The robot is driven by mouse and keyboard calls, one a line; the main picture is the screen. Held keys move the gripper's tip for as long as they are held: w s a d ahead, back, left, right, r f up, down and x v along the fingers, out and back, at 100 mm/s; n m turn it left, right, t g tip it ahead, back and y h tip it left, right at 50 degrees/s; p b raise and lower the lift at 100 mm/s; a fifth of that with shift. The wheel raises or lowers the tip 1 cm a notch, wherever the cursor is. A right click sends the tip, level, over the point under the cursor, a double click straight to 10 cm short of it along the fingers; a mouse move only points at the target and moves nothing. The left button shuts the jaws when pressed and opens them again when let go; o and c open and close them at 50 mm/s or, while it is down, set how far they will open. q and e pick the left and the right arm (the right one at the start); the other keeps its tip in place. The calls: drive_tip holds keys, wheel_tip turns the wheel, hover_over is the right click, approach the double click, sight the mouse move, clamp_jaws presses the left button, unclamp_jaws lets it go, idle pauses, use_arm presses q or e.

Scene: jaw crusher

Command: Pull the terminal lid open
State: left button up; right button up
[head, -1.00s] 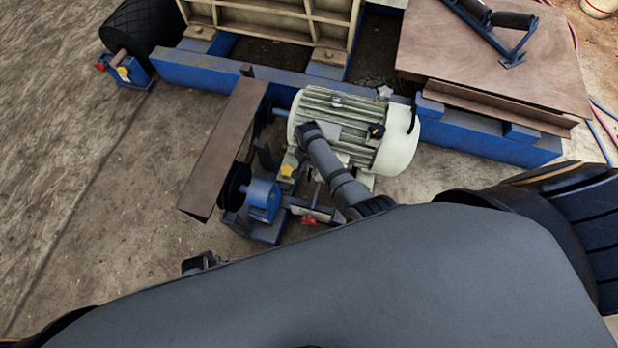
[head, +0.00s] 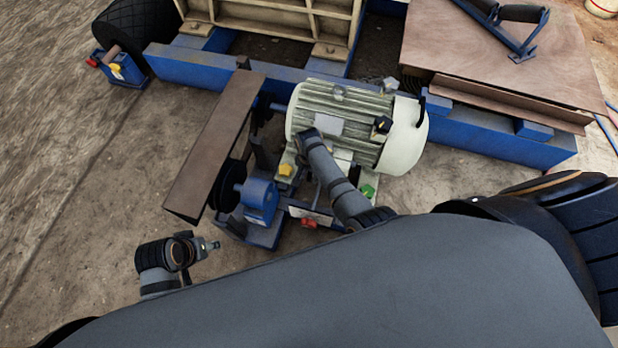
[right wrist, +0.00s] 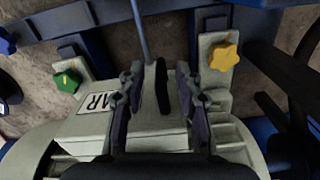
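The pale electric motor (head: 345,118) stands on its mount. In the right wrist view a pale box with a printed label (right wrist: 100,103) juts from it, and I take its top to be the terminal lid. A narrow black piece (right wrist: 162,88), perhaps its handle, stands between the fingers of my right gripper (right wrist: 158,72). The fingers are apart, with a gap on each side of that piece. In the head view my right arm crosses in front of the motor and hides these fingers. My left gripper (head: 208,246) is low on the left, small and away from the motor.
A yellow star knob (right wrist: 224,57) and a green one (right wrist: 67,81) flank the gripper. A brown belt guard (head: 215,145) and a blue bearing block (head: 258,198) stand left of the motor. A blue frame beam (head: 490,130) runs behind. Bare ground lies left.

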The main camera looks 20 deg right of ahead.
drive_tip(key=shift+f, duration=0.25)
clamp_jaws()
idle(0.3)
